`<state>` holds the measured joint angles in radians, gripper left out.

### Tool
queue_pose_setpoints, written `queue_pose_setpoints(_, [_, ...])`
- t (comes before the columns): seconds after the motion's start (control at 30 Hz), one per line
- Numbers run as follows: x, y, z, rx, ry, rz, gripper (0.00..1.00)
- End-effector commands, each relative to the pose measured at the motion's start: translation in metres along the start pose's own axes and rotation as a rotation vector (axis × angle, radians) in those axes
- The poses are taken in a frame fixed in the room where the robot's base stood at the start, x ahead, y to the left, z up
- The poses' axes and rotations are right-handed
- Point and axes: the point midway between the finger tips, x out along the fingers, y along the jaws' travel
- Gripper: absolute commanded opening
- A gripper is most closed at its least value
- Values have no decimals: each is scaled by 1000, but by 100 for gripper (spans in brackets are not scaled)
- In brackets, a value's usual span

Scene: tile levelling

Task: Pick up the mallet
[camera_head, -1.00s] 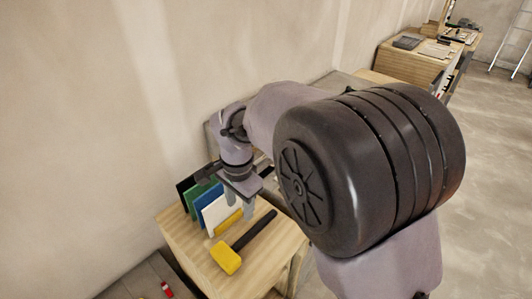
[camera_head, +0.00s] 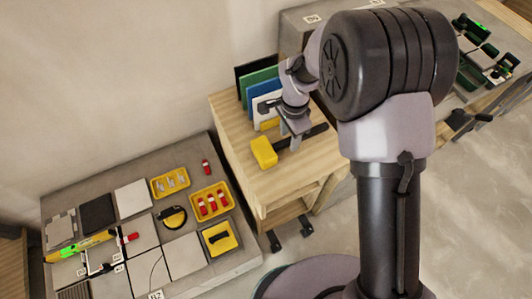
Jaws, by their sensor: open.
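The mallet lies on the wooden table (camera_head: 238,143). Its yellow head (camera_head: 264,152) points toward the front left, and its dark handle (camera_head: 316,131) runs back to the right. My gripper (camera_head: 297,138) is open and points down over the handle, close to the head. It covers part of the handle. I cannot tell whether the fingers touch the handle or stay above it.
Upright panels in black, green (camera_head: 262,77), blue and white stand behind the mallet, with a yellow piece in front of them. A low grey platform (camera_head: 235,262) at left holds tiles, a yellow bin (camera_head: 210,200) and tools. Bare floor lies at right.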

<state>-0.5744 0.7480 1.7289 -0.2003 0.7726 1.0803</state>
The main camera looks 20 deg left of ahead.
Motion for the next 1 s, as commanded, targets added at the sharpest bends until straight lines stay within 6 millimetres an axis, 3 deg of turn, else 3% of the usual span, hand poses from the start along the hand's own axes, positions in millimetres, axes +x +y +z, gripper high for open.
queue_pose_setpoints(0.03, [15, 0, 0, 0, -1, 3, 45])
queue_pose_setpoints(0.1, [22, 0, 0, -1, 0, 1, 45])
queue_pose_setpoints(0.27, [21, 0, -1, 0, 1, 0, 45])
queue_pose_setpoints(0.5, [20, 0, -1, 0, 0, 0, 2])
queue_pose_setpoints(0.53, [20, 0, -1, 0, 0, 0, 0])
queue_pose_setpoints(1.0, [14, -1, -1, 0, 1, -2, 0])
